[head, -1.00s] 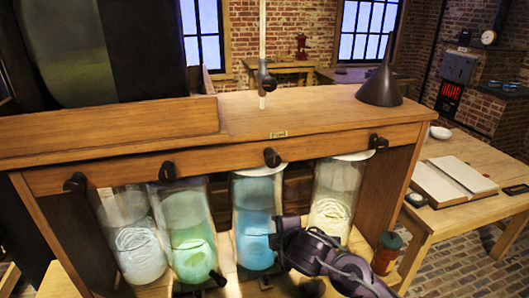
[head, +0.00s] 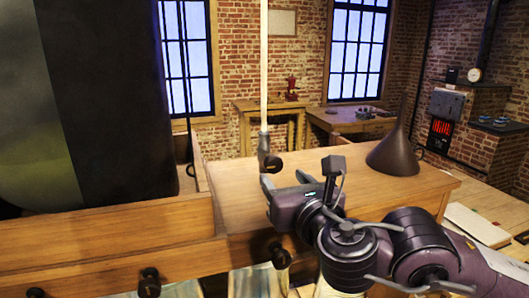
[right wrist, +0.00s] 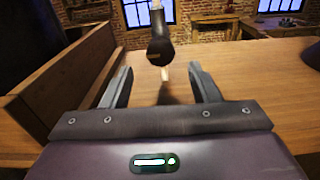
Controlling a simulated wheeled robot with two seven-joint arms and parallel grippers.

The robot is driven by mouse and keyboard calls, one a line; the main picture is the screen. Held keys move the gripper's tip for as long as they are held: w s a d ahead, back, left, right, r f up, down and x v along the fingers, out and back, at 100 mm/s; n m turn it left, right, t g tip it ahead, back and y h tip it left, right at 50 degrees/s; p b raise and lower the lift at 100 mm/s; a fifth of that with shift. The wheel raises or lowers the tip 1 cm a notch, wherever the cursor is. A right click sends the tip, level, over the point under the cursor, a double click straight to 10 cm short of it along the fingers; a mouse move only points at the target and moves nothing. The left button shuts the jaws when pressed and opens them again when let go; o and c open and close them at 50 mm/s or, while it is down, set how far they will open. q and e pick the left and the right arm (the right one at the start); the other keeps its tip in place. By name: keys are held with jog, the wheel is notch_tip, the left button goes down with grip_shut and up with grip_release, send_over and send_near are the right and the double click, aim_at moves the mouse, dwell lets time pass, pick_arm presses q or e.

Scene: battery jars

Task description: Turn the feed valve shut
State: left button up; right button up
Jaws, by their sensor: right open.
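The feed valve (head: 269,161) is a dark knob and body on a white vertical pipe (head: 264,70) above the wooden bench top. My left gripper is not in view.
A dark funnel (head: 394,150) stands on the bench top to the right of the valve. A wooden ledge (head: 110,232) and large dark bellows-like panels are at the left. Dark knobs (head: 149,282) line the bench front. Jars below are mostly cut off.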

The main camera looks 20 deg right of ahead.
aim_at(276, 164)
jog(key=shift+w+d+r, duration=0.1)
jog(key=shift+w+r, duration=0.1)
jog(key=shift+w, duration=0.4)
jog(key=shift+w+r+b, duration=0.25)
jog(key=shift+w+b, duration=0.25)
jog(key=shift+w, duration=0.35)
jog(key=w, duration=0.2)
jog(key=shift+w, duration=0.3)
jog(key=shift+w+f, duration=0.15)
jog(key=shift+w, duration=0.6)
jog(key=shift+s, duration=0.15)
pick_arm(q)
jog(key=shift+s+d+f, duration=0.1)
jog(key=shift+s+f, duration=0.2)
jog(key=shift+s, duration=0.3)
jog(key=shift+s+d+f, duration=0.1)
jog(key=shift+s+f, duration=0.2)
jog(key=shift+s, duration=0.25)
pick_arm(e)
jog(key=c, duration=0.9)
